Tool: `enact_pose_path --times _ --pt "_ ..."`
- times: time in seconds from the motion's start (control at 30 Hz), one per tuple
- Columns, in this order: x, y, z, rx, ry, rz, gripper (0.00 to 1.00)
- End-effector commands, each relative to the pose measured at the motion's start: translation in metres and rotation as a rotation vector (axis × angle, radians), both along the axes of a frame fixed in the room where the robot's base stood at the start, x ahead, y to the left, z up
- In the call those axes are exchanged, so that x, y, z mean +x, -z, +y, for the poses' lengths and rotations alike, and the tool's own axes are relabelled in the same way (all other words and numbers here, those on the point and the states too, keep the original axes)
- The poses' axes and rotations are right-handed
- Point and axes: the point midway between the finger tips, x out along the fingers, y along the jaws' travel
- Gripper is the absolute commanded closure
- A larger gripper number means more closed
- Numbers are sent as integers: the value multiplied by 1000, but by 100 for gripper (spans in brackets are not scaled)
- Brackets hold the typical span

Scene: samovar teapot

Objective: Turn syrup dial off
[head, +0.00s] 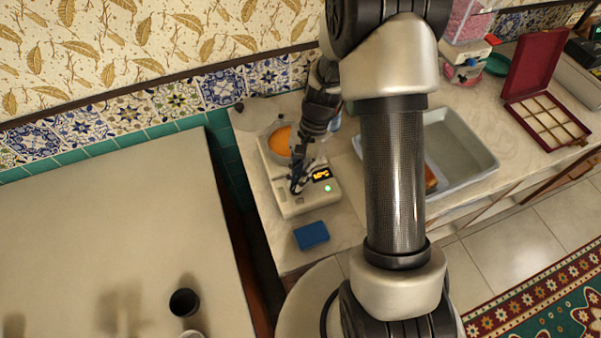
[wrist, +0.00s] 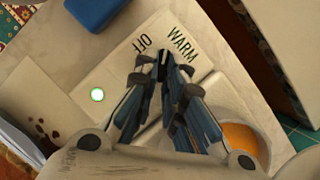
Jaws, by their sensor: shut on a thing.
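The button also shows in the wrist view (wrist: 97,95). The labels OFF (wrist: 142,41) and WARM (wrist: 182,41) are printed on its panel. My gripper (head: 297,182) points down at the panel. In the wrist view, its fingertips (wrist: 163,72) are shut on the small dark syrup dial (wrist: 163,58), just below the gap between the labels. The fingers hide most of the dial, so I cannot tell its exact setting.
A bowl of orange syrup (head: 279,140) sits on the warmer behind my gripper. A blue block (head: 311,235) lies in front of it. A grey tray (head: 466,140) and an open red box (head: 543,92) are to the right. My arm crosses the middle of the head view.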

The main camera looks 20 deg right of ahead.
Motion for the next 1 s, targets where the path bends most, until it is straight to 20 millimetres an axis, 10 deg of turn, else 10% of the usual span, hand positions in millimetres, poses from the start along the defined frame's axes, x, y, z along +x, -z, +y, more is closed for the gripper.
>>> enact_pose_path --times 1.0 --pt "7 -1 13 0 -857 -1 100"
